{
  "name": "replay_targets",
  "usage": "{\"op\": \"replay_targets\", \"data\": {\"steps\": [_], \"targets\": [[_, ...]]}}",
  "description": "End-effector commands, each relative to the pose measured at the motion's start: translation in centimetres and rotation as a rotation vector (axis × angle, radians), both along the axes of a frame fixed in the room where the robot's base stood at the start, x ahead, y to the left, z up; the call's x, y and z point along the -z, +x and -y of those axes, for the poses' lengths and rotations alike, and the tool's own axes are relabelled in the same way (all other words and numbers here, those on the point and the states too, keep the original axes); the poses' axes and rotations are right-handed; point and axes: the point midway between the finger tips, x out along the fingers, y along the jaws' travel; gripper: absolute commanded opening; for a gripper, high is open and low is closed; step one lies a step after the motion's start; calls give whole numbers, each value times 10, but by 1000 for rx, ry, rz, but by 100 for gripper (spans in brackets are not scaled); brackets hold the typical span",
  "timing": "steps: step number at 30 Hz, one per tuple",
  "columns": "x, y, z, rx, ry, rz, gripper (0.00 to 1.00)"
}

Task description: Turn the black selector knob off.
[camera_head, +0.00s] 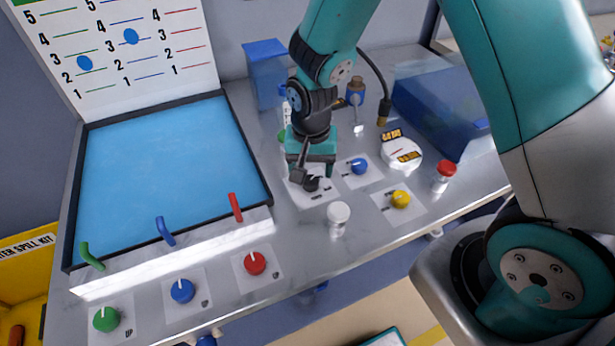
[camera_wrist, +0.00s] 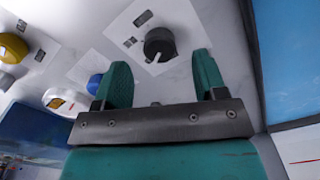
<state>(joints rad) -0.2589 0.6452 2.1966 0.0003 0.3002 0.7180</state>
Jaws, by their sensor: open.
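The black selector knob (camera_wrist: 160,43) sits on a white label plate (camera_wrist: 128,35) in the wrist view, with a light pointer mark on its edge toward my gripper. In the head view the knob (camera_head: 312,184) is partly hidden by my gripper (camera_head: 306,176). In the wrist view my gripper (camera_wrist: 164,84) is open and empty. Its two green fingers are spread wide, and the knob lies just beyond and between their tips. I cannot tell whether they touch it. The small text on the plate is too blurred to read.
A blue knob (camera_head: 359,166) and a yellow knob (camera_head: 400,199) are close on the right. A white cap (camera_head: 339,213) stands in front, a round gauge (camera_head: 402,154) behind right. A blue basin (camera_head: 165,165) with coloured spouts is on the left. Red (camera_head: 254,262) and other knobs line the front.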

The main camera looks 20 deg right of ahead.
Motion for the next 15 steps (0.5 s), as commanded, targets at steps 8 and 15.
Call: {"op": "replay_targets", "data": {"steps": [8,15], "targets": [[34,0,1,2,0,-1,65],[38,0,1,2,0,1,65]]}}
